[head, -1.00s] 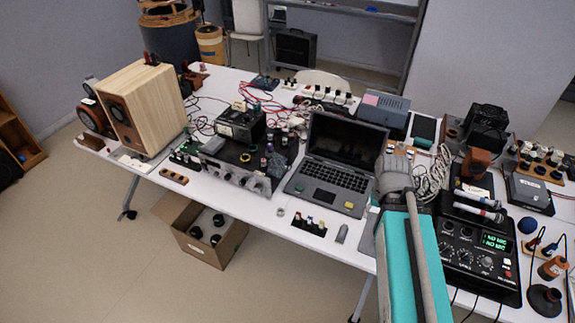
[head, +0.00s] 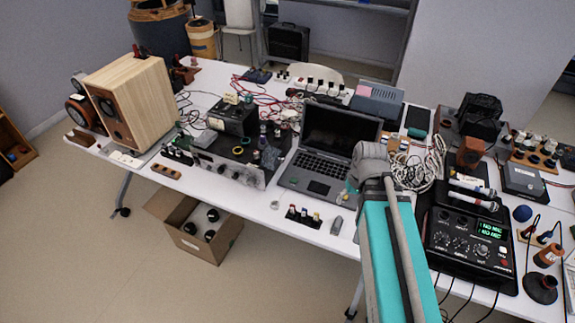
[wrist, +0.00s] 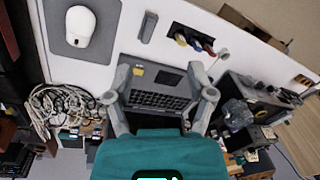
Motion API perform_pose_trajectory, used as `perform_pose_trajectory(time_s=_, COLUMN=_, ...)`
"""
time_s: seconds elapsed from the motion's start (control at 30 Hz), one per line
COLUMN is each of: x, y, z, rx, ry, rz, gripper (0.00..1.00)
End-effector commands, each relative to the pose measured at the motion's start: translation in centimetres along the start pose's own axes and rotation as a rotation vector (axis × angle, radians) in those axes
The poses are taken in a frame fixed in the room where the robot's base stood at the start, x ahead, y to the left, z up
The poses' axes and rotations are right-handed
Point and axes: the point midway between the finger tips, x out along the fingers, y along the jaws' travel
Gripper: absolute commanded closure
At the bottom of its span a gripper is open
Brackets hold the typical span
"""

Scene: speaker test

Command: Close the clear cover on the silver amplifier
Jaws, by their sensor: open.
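The silver amplifier (head: 228,171) stands near the table's front edge, left of the laptop, its knobbed front panel facing me. Small items and dark parts crowd its top, and I cannot make out the clear cover or its position. The amplifier also shows at the right of the wrist view (wrist: 262,97). My gripper (wrist: 160,70) is open and empty, with its two fingers spread above the laptop (wrist: 157,98), apart from the amplifier. In the head view my arm largely hides the gripper.
The open laptop (head: 318,165) stands right of the amplifier. A wooden speaker (head: 132,105) stands to its left. A small black connector strip (head: 304,218) lies by the front edge. Red cables (head: 262,93) lie behind. A black mixer (head: 468,240) is at right.

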Motion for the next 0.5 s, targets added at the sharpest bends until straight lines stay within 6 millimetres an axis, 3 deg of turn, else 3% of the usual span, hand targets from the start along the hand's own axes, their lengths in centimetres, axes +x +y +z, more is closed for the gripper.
perform_pose_trajectory(time_s=0.03, x=1.5, y=-0.2, z=-0.7, rx=-0.029, ry=0.009, rz=-0.032, gripper=0.30)
perform_pose_trajectory(time_s=0.2, x=4.4, y=-1.7, z=-2.9, rx=-0.163, ry=0.068, rz=-0.175, gripper=0.30)
perform_pose_trajectory(time_s=0.5, x=8.4, y=-4.5, z=-7.3, rx=-0.418, ry=0.254, rz=-0.434, gripper=0.30)
